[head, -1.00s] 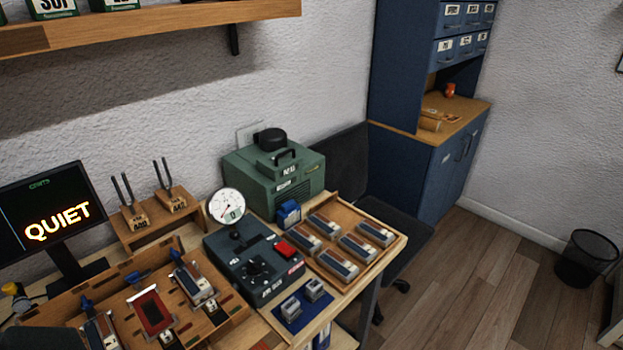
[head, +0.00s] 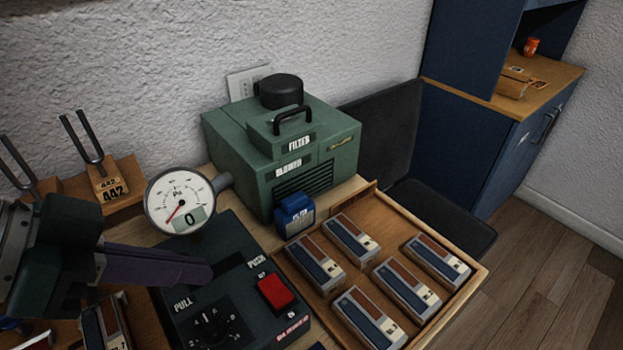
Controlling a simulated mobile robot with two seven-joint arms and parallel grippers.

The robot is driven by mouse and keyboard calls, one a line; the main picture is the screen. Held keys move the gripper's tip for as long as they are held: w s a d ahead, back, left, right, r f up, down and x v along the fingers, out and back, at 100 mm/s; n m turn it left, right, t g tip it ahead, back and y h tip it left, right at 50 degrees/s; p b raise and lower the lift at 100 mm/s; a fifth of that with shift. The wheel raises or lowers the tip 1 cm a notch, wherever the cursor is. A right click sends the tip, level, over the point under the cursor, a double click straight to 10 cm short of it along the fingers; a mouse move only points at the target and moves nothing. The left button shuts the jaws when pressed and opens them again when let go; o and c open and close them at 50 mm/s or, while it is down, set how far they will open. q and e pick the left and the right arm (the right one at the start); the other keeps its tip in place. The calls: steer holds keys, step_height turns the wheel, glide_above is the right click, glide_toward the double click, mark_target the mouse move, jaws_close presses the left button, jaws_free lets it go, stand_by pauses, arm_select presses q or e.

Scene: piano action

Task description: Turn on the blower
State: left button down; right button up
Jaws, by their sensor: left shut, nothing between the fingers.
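The green blower (head: 335,165) stands at the back of the bench against the wall, with a black cap and handle on top. In front of it is a dark control box (head: 185,325) with a dial (head: 212,332), a red rocker switch (head: 276,293) and PULL and PUSH labels. A round pressure gauge (head: 178,197) behind the box reads 0. My left gripper (head: 208,272) reaches in from the left, shut and empty, its fingertips over the box, left of the red switch. It hides part of the box top. My right gripper is out of view.
A wooden tray (head: 479,283) with several reed-like blocks lies right of the control box. A small blue item (head: 295,215) stands between blower and tray. Tuning forks (head: 83,140) stand at the left. A dark chair (head: 440,215) is beyond the bench.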

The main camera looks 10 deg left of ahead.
arm_select(q)
steer(key=b, duration=0.2)
glide_above(284, 300)
steer(key=s+a, duration=0.1)
steer(key=a, duration=0.1)
step_height(284, 300, down, 7)
steer(key=shift+s+a+r, duration=0.1)
steer(key=shift+r, duration=0.05)
steer(key=f, duration=0.3)
steer(key=shift+d+f, duration=0.2)
steer(key=shift+d, duration=0.05)
steer(key=shift+d+f, duration=0.1)
steer(key=shift+f, duration=0.35)
steer(key=shift+f+b, duration=0.45)
steer(key=shift+b, duration=0.15)
steer(key=shift+s, duration=0.15)
